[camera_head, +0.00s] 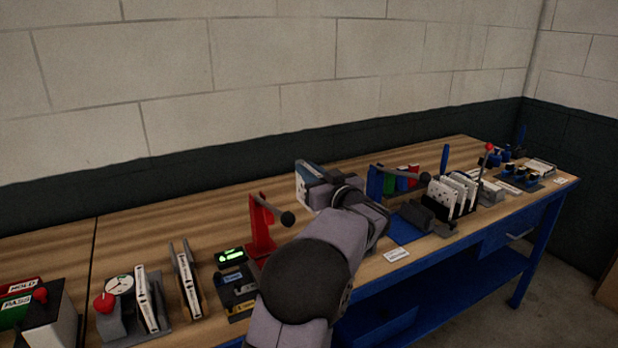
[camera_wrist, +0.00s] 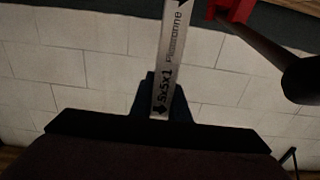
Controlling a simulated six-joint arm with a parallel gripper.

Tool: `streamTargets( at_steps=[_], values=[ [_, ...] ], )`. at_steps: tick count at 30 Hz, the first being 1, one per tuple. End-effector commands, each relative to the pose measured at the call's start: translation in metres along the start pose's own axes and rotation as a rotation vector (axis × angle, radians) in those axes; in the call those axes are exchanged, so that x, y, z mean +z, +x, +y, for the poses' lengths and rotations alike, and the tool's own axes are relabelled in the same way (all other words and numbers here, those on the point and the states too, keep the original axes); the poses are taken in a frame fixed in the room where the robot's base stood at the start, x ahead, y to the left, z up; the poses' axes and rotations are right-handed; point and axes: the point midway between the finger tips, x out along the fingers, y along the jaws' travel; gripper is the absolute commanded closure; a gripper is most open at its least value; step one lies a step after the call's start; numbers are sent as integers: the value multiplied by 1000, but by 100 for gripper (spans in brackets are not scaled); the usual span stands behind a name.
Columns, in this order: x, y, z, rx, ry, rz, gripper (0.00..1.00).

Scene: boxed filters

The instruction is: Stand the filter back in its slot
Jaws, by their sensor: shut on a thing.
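The filter (camera_wrist: 173,45) is a thin panel seen edge-on in the wrist view, with a pale edge printed "5x5x1" and a black arrow. My gripper (camera_wrist: 162,95) is shut on its near end. In the head view, a white and blue piece of the held filter (camera_head: 302,184) shows at the tip of my gripper (camera_head: 311,183), above the workbench. The rest of it is hidden by the gripper and arm. I cannot tell which slot is the filter's own.
A red stand with a black-knobbed lever (camera_head: 263,230) is left of my gripper. A blue stand with a similar lever (camera_head: 375,182) is to the right. A rack of white plates (camera_head: 455,195) stands further right. Bare wooden bench (camera_head: 140,235) lies behind the left items.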

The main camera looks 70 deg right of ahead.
Motion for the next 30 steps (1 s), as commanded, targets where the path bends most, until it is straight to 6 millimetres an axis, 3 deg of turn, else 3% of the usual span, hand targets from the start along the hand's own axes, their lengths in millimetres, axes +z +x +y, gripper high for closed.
streamTargets(
  at_steps=[4,7,22,26,30],
  values=[
    [-7,-3,4,8,0,0,100],
    [-2,-5,14,21,5,-2,100],
    [98,-18,94,98,4,-1,100],
    [110,-15,110,88,-1,1,100],
    [100,-7,116,58,-6,5,100]
  ],
)
